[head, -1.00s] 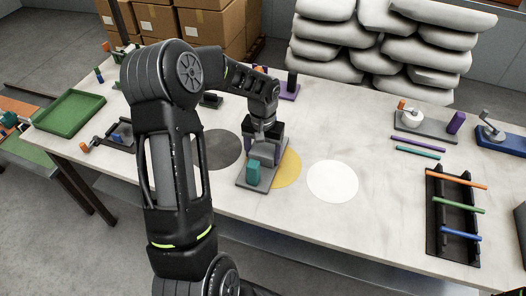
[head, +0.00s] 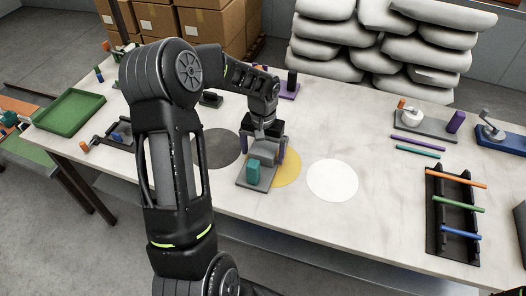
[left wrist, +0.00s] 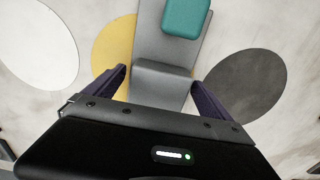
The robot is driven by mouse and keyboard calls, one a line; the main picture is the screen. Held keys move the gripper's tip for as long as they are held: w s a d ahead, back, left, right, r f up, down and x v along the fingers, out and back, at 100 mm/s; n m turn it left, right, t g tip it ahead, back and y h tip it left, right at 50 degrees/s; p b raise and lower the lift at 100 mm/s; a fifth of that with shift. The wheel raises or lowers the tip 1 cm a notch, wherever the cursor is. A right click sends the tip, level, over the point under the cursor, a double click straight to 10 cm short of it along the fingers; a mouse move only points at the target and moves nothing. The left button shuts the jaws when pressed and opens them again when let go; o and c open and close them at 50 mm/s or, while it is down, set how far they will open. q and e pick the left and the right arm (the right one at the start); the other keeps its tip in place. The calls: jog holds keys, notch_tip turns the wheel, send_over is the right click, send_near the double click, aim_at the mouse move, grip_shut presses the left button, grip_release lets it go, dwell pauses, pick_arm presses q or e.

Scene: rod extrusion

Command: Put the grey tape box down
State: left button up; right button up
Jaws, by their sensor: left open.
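The grey tape box (head: 257,177) is a flat grey base with a teal block on its near end. It rests on the table, partly over the yellow disc (head: 287,168). In the left wrist view the grey tape box (left wrist: 160,83) shows a raised grey part between my fingers. My left gripper (head: 265,155) is open over the far part of the box. Its purple fingers, also in the left wrist view (left wrist: 159,77), stand on either side of the box with visible gaps. The gripper hides part of the box in the head view. My right gripper is not in view.
A dark grey disc (head: 216,148) lies left of the box and a white disc (head: 332,181) right of it. A black rack (head: 453,215) with coloured rods stands at the right. A green tray (head: 69,112) is at the far left. The table's front middle is clear.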

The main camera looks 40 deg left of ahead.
aim_at(263, 150)
pick_arm(q)
notch_tip(263, 150, up, 12)
jog(key=b, duration=0.1)
jog(key=shift+o, duration=0.5)
jog(key=shift+f, duration=0.15)
